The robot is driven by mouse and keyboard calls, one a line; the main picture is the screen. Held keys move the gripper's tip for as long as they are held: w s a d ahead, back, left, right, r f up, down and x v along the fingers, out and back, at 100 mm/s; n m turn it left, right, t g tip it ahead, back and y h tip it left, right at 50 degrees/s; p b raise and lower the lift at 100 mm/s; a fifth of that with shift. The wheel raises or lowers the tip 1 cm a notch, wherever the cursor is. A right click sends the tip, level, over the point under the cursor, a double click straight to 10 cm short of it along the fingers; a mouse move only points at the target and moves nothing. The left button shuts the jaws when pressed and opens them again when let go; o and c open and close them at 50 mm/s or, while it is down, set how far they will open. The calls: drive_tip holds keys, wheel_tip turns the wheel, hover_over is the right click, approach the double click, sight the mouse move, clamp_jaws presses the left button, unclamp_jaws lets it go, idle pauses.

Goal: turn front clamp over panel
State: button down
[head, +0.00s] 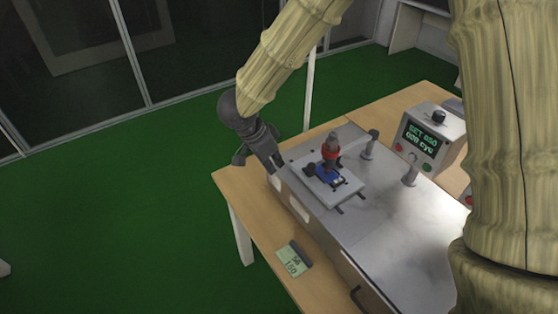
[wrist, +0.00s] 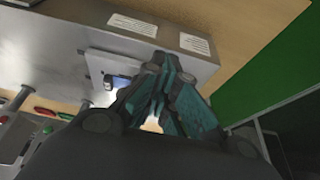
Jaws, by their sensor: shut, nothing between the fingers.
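In the head view, my gripper (head: 275,163) is shut and empty, beside the left edge of the metal bench fixture. A pale square panel (head: 345,193) lies on the fixture to its right, carrying a blue part (head: 327,175) under a red and grey plunger (head: 331,150). Two grey upright posts with knobs or short arms, possibly clamps, stand right of the panel: one farther back (head: 368,148) and one nearer (head: 410,172). Neither post's arm visibly lies over the panel. In the wrist view, my fingers (wrist: 172,68) partly hide the panel (wrist: 98,66) and blue part (wrist: 117,82).
The metal fixture (head: 385,240) sits on a wooden table (head: 240,192). A control box (head: 432,138) with a green-lit display stands at the back right. A small pale green device or card (head: 294,260) lies near the table's left edge. Green floor left of the table is clear.

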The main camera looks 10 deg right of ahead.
sight(308, 171)
drive_tip(key=p+x, duration=0.1)
drive_tip(key=x, duration=0.7)
drive_tip(key=shift+f, duration=0.15)
drive_tip(key=d+p, duration=0.1)
drive_tip(key=w+d, duration=0.1)
drive_tip(key=shift+d+f+p, duration=0.2)
drive_tip(key=shift+d+p, duration=0.15)
drive_tip(key=shift+w+d, duration=0.2)
drive_tip(key=shift+d, duration=0.35)
drive_tip(key=shift+f, duration=0.1)
drive_tip(key=shift+p, duration=0.35)
drive_tip(key=shift+w+r+m+g+p, duration=0.3)
drive_tip(key=shift+m+p, duration=0.3)
drive_tip(key=shift+p, duration=0.25)
drive_tip(key=shift+w+d+f+m+g+p, duration=0.25)
drive_tip(key=shift+w+m+g+p, duration=0.1)
drive_tip(key=shift+m+p, duration=0.5)
drive_tip(key=shift+s, duration=0.15)
